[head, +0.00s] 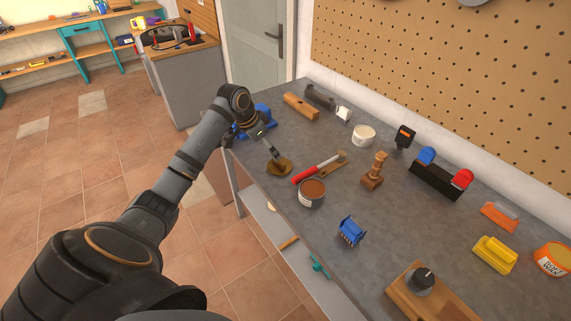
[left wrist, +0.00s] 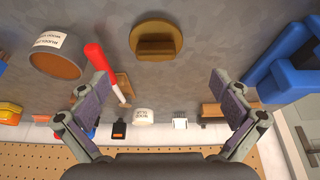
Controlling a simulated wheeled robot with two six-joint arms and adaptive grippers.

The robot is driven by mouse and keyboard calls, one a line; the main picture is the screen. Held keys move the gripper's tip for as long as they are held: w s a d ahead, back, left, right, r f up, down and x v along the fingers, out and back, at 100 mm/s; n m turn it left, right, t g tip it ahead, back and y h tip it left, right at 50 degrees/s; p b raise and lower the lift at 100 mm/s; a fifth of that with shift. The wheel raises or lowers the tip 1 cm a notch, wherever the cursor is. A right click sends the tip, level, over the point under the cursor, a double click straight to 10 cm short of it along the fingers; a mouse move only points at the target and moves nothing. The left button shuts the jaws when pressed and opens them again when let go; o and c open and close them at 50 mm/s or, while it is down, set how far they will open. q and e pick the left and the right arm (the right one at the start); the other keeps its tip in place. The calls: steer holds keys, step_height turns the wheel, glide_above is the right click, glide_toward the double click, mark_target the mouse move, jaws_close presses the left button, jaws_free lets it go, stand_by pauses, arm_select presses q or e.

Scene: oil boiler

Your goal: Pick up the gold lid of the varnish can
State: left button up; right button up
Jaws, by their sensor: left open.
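The gold lid (head: 279,168) is a round brown-gold disc on the grey workbench near its front edge. In the left wrist view the lid (left wrist: 157,38) shows a raised bar across its middle, ahead of my jaws. My left gripper (head: 273,154) hangs just above or behind the lid; it is open and empty, its two fingers (left wrist: 165,92) spread wide. I cannot tell the exact gap to the lid. The varnish can (head: 312,193) stands open beside the lid, with brown contents; it also shows in the left wrist view (left wrist: 57,60). My right gripper is out of view.
A red-handled hammer (head: 318,168) lies close to the lid and can. A blue vise (head: 262,112) is behind my left wrist. A blue clip-like object (head: 351,231), a wooden plane (head: 301,106) and a white tub (head: 363,135) stand around. A pegboard wall (head: 440,80) bounds the bench.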

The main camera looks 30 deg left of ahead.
mark_target(273, 168)
arm_select(q)
steer(key=x, duration=0.3)
steer(key=shift+d+f, duration=0.1)
steer(key=shift+d, duration=0.1)
steer(key=shift+w+f, duration=0.15)
steer(key=p+x, duration=0.1)
steer(key=x, duration=0.1)
steer(key=p+x, duration=0.1)
steer(key=x, duration=0.1)
steer(key=shift+w+d, duration=0.2)
steer(key=shift+d, duration=0.15)
steer(key=shift+w+f, duration=0.25)
steer(key=shift+f, duration=0.1)
steer(key=shift+s, duration=0.15)
steer(key=c, duration=0.6)
steer(key=shift+s, duration=0.1)
steer(key=c, duration=0.8)
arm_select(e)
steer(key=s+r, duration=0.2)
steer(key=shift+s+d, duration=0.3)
